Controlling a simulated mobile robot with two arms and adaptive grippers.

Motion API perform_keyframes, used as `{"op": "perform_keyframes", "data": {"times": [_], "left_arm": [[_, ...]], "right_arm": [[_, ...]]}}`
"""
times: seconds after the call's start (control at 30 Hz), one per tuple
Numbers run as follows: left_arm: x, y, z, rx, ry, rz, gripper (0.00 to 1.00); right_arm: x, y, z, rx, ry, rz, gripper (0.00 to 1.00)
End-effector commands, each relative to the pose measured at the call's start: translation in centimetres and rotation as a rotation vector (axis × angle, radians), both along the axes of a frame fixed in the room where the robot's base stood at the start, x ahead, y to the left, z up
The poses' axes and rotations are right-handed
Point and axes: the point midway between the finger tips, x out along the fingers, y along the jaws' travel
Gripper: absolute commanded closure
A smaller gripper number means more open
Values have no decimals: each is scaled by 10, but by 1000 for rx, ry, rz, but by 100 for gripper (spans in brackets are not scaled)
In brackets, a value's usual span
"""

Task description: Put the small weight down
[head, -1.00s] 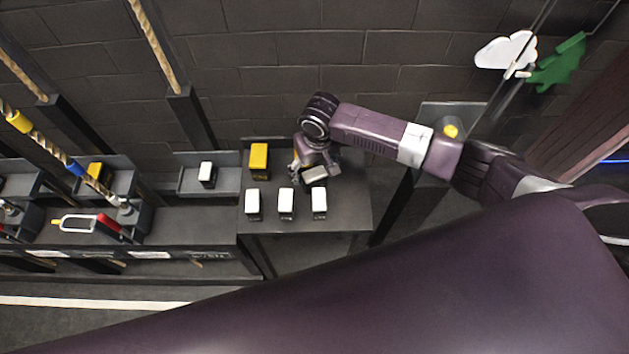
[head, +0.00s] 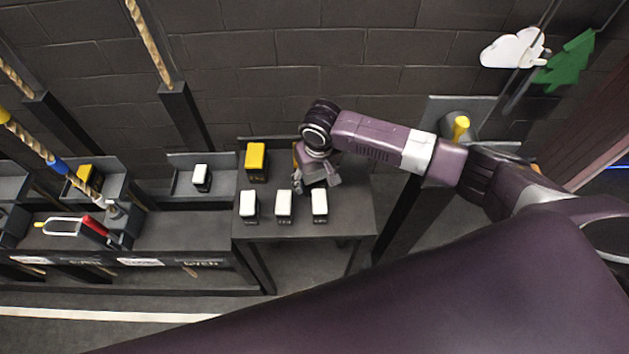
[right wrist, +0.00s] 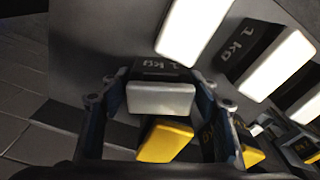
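The small weight (right wrist: 161,98) has a white top and a dark face marked "1 kg". In the right wrist view it sits between the two fingers of my right gripper (right wrist: 160,80), which appear to touch its sides. In the head view my right gripper (head: 319,180) is low over the right back part of the dark table (head: 350,215) and largely hides this weight. Whether the weight touches the tabletop is unclear. My left gripper is not in view.
Three white-topped weights (head: 284,204) stand in a row along the table's front. A yellow-topped weight (head: 256,160) stands at the back left, and a yellow top (right wrist: 165,141) shows close below the held weight. The table's right side is bare.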

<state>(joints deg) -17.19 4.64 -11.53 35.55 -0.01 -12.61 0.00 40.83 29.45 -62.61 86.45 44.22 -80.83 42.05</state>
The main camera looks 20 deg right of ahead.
Motion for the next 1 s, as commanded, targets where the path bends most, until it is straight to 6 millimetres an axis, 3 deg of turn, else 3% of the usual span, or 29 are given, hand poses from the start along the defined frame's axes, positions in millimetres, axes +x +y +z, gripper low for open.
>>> {"op": "perform_keyframes", "data": {"times": [0.07,0.47,1.0], "left_arm": [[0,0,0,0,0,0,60],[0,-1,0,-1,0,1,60],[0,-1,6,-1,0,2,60]], "right_arm": [[0,0,0,0,0,0,55],[0,0,0,-1,0,0,99],[3,-1,7,2,-5,-1,100]]}}
